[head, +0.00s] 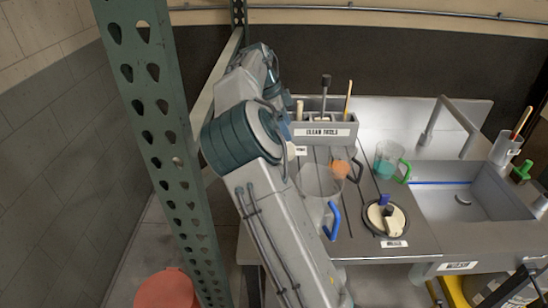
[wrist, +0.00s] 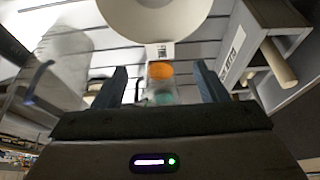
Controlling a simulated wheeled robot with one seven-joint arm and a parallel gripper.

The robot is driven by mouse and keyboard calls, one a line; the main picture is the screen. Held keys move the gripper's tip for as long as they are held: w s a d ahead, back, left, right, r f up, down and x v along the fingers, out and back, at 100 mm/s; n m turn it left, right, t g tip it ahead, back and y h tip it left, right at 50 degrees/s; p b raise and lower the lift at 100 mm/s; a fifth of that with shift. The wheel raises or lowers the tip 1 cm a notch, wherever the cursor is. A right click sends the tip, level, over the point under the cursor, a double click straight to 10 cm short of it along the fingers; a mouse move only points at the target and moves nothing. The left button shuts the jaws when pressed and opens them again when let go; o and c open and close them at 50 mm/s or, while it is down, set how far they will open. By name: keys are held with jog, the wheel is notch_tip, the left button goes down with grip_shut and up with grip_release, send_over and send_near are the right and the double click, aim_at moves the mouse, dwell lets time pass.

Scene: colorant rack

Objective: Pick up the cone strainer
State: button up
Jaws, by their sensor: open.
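A wide white round shape with a darker inner opening, which looks like the cone strainer (wrist: 155,18), is cut off by the top edge of the wrist view. A small label sits just below it. My gripper (wrist: 160,82) is open, its two dark fingers apart with nothing held between them. The strainer lies above the fingertips in that picture, not between them. In the head view my arm covers the gripper, and I cannot make out the strainer; a small cream patch beside the arm may be part of it.
A grey tool bin (head: 322,132) with upright handles stands behind. A clear pitcher (head: 318,182) with a blue handle, an orange cup (head: 341,167), a green-handled cup (head: 388,160) and a round dish (head: 385,216) are on the counter. A sink (head: 470,190) is right; a green post (head: 160,130) left.

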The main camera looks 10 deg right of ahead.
aim_at(298, 150)
jog(key=x, duration=1.2)
jog(key=shift+s+f, duration=0.1)
jog(key=shift+f, duration=0.1)
jog(key=c, duration=1)
